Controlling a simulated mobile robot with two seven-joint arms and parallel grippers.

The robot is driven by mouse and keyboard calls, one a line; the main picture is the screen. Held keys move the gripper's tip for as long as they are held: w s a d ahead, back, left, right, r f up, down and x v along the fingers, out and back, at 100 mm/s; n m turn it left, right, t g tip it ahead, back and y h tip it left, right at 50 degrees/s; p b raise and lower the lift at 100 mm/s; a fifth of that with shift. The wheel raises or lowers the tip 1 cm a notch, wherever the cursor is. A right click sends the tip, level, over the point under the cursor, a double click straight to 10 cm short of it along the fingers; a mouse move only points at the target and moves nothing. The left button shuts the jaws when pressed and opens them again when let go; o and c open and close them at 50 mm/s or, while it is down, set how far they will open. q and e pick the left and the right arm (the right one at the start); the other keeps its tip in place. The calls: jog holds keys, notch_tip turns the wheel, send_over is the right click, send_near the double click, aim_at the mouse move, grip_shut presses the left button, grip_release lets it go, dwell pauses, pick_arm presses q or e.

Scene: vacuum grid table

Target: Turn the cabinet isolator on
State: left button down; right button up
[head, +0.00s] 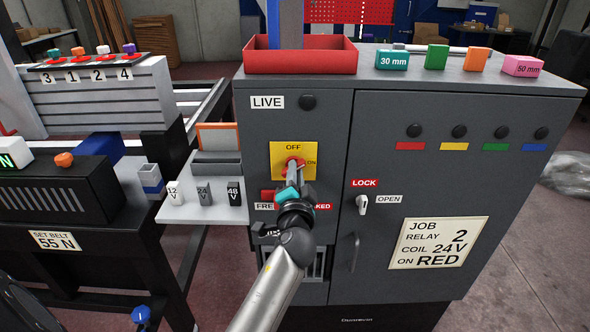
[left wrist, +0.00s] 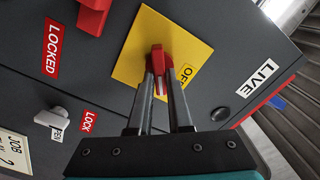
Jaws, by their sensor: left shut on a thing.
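The cabinet isolator is a red handle (left wrist: 161,60) on a yellow plate (head: 293,152) marked OFF and ON, on the grey cabinet's left front panel. My left gripper (head: 293,168) reaches up to it from below. In the left wrist view, the gripper's two fingers (left wrist: 161,82) are shut on the red handle, one on each side. The handle points towards the gripper, and its base is partly hidden by the fingers. In the head view, the gripper covers much of the handle, and I cannot tell its exact setting. My right gripper is not in view.
A red slider (left wrist: 93,15) sits below the plate, between labels FREE and LOCKED. A white door latch (head: 362,204) is to the right, by LOCK and OPEN. A shelf (head: 200,212) with small relays juts out at left. A red tray (head: 300,62) and blocks stand on top.

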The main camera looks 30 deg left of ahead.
pick_arm(q)
jog(key=m+p, duration=0.1)
jog(key=m, duration=0.4)
jog(key=shift+m, duration=0.4)
dwell(0.3)
jog(key=c, duration=0.8)
grip_release()
jog(key=shift+c, duration=0.2)
jog(key=shift+f, duration=0.1)
jog(key=b+v, duration=0.1)
jog(key=v, duration=1.4)
jog(key=shift+o, duration=0.4)
jog(key=shift+s, duration=0.1)
